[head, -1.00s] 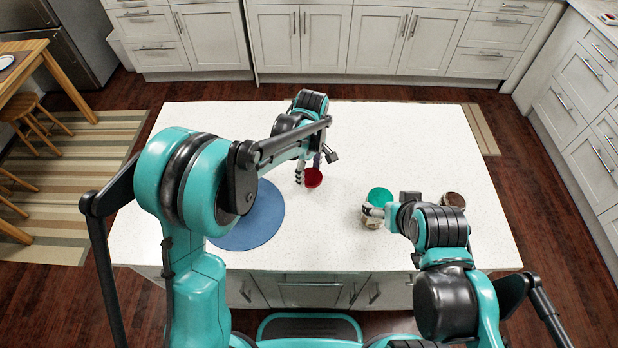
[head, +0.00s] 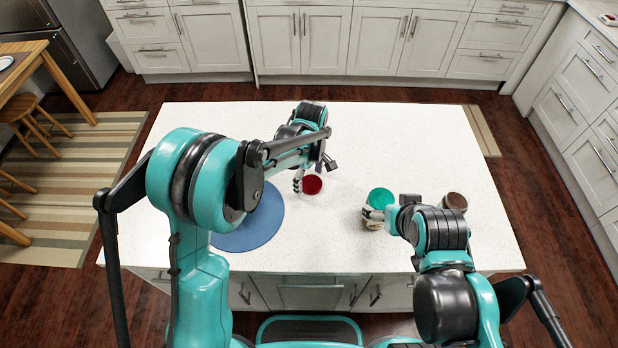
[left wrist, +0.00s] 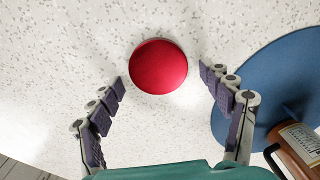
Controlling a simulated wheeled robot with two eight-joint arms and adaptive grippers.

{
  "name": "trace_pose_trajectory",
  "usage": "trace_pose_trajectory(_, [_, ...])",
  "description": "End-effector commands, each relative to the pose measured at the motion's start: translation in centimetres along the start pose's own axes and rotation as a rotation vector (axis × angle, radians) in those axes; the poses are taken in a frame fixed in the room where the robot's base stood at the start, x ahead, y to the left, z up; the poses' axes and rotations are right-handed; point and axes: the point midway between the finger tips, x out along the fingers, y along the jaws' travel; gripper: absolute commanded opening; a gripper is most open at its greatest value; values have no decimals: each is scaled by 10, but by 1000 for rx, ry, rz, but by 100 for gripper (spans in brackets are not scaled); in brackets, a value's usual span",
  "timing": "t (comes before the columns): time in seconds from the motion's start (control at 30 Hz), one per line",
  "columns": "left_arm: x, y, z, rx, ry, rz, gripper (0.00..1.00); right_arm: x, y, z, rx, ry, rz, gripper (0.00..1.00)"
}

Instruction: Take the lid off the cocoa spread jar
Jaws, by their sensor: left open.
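A brown-topped container (head: 453,201) stands farther right.
A round blue mat (head: 258,225) lies left, partly behind my left arm. In the left wrist view a brown container with a pale label (left wrist: 298,142) shows at the mat's edge. The counter's far part (head: 400,130) is clear.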

Motion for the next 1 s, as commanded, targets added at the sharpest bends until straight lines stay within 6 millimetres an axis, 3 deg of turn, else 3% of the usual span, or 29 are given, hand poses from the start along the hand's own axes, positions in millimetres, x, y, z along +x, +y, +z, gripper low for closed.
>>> trace_pose_trajectory(0.17, [-19,0,0,0,0,0,79,-6,0,-4,0,0,0,80])
trace_pose_trajectory(0.6, [-108,0,0,0,0,0,79,-22,0,-16,0,0,0,80])
trace_pose_trajectory(1.0, [-129,-7,-3,22,4,14,79,-24,0,-17,0,0,0,80])
